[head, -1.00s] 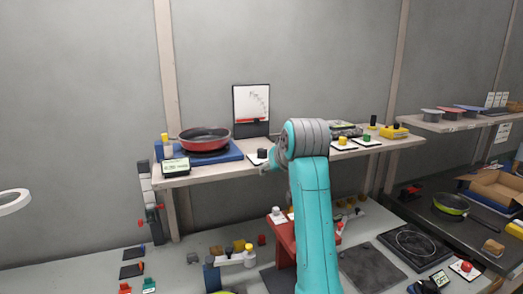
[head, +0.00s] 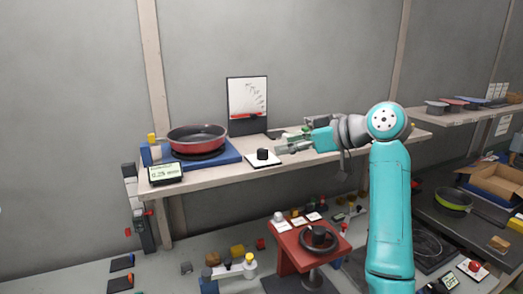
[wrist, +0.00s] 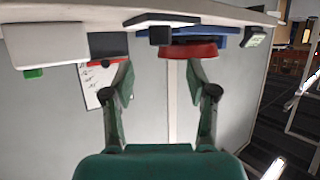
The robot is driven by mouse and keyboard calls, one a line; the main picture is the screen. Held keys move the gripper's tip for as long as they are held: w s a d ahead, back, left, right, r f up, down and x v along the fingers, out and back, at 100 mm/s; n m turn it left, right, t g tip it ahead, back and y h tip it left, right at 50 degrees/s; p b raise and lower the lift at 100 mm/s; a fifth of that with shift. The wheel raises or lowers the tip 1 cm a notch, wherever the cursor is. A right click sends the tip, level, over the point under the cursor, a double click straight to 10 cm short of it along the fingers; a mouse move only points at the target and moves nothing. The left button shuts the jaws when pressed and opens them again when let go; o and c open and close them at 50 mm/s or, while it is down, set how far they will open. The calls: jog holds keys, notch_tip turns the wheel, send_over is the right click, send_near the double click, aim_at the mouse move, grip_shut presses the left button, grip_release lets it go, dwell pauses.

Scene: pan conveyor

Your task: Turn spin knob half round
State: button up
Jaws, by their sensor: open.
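A black knob (head: 263,154) stands on a small white plate (head: 256,164) at the front of the shelf, right of the pan. I take it for the spin knob; no label is readable. My gripper (head: 280,149) is open and empty just right of the knob, pointing left at it, with a small gap. In the wrist view, which looks upside down, the knob (wrist: 159,36) hangs from its white plate (wrist: 160,18) beyond the gap between my open fingers (wrist: 160,75).
A red pan (head: 197,138) sits on a blue base (head: 233,155) left of the knob. A small display (head: 166,173) stands at the shelf's left front. A white dial board (head: 248,95) with a red pointer stands behind. A red stand (head: 288,250) with a black wheel is below.

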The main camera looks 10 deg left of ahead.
aim_at(264, 150)
jog(key=x, duration=0.8)
jog(key=shift+w+a+f, duration=0.15)
jog(key=shift+a, duration=0.05)
grip_shut()
